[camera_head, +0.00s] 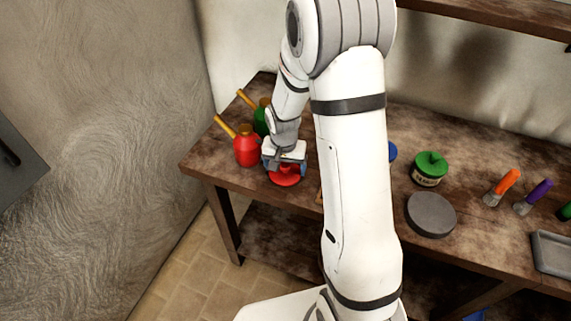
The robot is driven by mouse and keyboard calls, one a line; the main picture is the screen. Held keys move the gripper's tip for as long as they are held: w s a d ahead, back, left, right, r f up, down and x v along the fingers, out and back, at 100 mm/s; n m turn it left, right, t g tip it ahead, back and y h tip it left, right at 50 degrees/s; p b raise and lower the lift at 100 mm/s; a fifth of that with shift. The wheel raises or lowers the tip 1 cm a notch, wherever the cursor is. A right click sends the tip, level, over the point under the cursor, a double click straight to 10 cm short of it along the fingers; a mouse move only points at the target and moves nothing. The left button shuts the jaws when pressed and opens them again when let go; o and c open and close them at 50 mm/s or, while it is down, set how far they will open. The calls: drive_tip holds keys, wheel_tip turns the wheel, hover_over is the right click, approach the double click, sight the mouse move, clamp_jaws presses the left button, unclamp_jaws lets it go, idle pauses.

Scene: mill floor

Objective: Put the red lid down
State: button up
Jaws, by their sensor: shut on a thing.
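The red lid (285,180) is a flat round disc near the front left of the wooden table. My gripper (284,166) is shut on it from above. The lid is at or just above the tabletop; I cannot tell if it touches. The gripper hides the lid's upper middle.
A red pot (246,147) with an orange handle stands close to the left of my gripper, with a green one (261,118) behind. The wooden table (460,190) also holds a green-lidded jar (430,170), a grey disc (431,214), brushes (502,187) and a grey tray (555,252).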

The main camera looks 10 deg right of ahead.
sight(284, 176)
drive_tip(key=shift+f, duration=0.1)
drive_tip(key=o, duration=0.8)
drive_tip(key=shift+o, duration=0.2)
wheel_tip(284, 176, up, 11)
drive_tip(key=s, duration=0.1)
drive_tip(key=s+r+n+t, duration=0.1)
drive_tip(key=s+r, duration=0.4)
drive_tip(key=s, duration=0.5)
drive_tip(key=s+r+n, duration=0.4)
drive_tip(key=s+r, duration=0.1)
drive_tip(key=s, duration=0.5)
drive_tip(key=shift+s+d+t+y+b, duration=0.2)
drive_tip(key=shift+d+t+y+b, duration=0.1)
drive_tip(key=shift+t+b, duration=0.1)
